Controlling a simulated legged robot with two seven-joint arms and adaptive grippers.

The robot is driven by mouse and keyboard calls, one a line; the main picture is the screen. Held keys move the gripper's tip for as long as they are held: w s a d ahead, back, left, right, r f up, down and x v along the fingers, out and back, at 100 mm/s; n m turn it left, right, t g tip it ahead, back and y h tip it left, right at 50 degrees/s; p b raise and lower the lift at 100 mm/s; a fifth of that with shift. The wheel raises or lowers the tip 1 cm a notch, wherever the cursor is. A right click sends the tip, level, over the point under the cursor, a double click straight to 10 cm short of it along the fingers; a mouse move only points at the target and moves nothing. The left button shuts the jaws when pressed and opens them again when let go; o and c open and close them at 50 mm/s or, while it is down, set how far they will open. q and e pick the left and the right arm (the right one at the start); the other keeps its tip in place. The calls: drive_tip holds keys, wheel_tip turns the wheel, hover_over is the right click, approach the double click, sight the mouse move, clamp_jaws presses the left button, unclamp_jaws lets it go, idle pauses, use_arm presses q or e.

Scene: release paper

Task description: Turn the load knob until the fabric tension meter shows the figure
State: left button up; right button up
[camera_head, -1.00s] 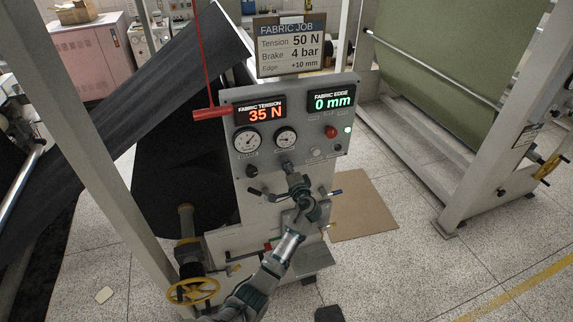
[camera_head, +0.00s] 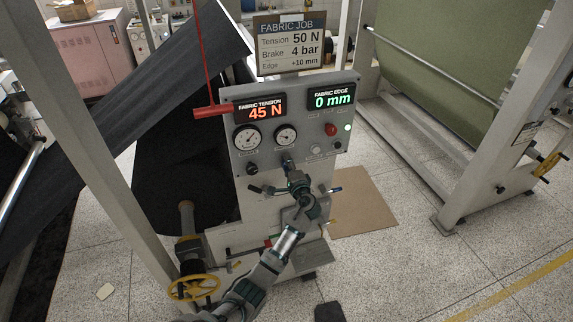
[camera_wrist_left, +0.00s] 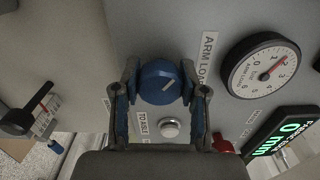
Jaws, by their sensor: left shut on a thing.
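The fabric tension meter (camera_head: 260,108) on the grey panel reads 45 N in orange figures. The job card (camera_head: 291,45) above it lists Tension 50 N, Brake 4 bar and Edge +10 mm. The load knob (camera_wrist_left: 160,84) is blue with a pale pointer mark, beside an ARM LOAD label, in the left wrist view. My left gripper (camera_head: 288,162) reaches up to the lower middle of the panel. In the left wrist view its two fingers are shut on the sides of the knob. In the head view the gripper hides the knob. My right gripper is not in view.
The fabric edge display (camera_head: 331,98) reads 0 mm. Two dials, a red button (camera_head: 331,130) and a black knob (camera_head: 252,169) sit close by on the panel. A yellow handwheel (camera_head: 193,288) is at lower left. Black fabric (camera_head: 120,90) runs behind the left post.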

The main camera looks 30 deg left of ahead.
use_arm(q)
drive_tip(key=o, duration=1.1)
drive_tip(key=shift+d+f, duration=0.15)
drive_tip(key=shift+f, duration=0.15)
drive_tip(key=shift+o, duration=0.2)
drive_tip(key=shift+w+r, duration=0.1)
drive_tip(key=shift+w, duration=0.05)
drive_tip(key=shift+d, duration=0.15)
drive_tip(key=v, duration=1.1)
drive_tip(key=shift+s+d, duration=0.3)
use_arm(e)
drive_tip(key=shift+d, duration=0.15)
